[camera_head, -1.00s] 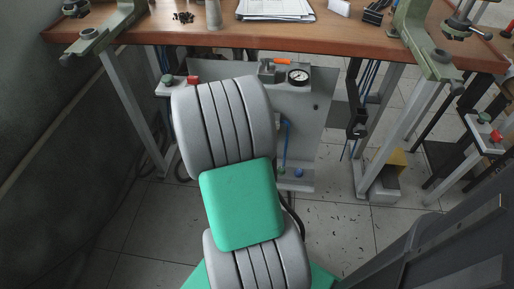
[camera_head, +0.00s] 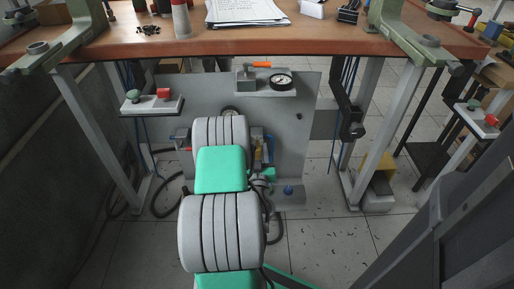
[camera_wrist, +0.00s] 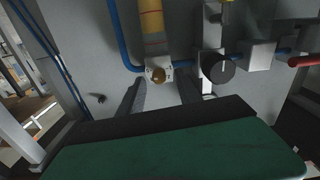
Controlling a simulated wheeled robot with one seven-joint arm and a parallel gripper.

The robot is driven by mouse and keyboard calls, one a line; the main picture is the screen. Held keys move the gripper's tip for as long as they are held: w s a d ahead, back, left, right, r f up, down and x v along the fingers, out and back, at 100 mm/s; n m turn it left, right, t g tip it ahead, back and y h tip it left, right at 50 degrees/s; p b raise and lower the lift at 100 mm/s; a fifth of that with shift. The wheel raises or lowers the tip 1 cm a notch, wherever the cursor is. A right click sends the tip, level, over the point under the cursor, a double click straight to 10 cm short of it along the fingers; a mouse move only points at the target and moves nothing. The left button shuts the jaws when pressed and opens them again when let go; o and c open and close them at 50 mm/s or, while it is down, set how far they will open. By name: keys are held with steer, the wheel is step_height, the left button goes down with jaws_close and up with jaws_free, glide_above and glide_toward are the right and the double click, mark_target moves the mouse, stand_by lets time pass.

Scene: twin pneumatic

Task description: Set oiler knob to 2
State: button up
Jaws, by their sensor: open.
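No contact is clear. In the head view, my arm covers my gripper and most of the fittings.
A blue tube (camera_wrist: 120,45) runs left of the cylinder and a red handle (camera_wrist: 305,61) sits at the right. In the head view, the wooden table (camera_head: 250,43) overhangs the panel (camera_head: 300,150).

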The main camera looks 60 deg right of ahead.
steer(key=shift+w+d, duration=0.2)
steer(key=shift+d, duration=0.3)
jaws_close()
stand_by(0.3)
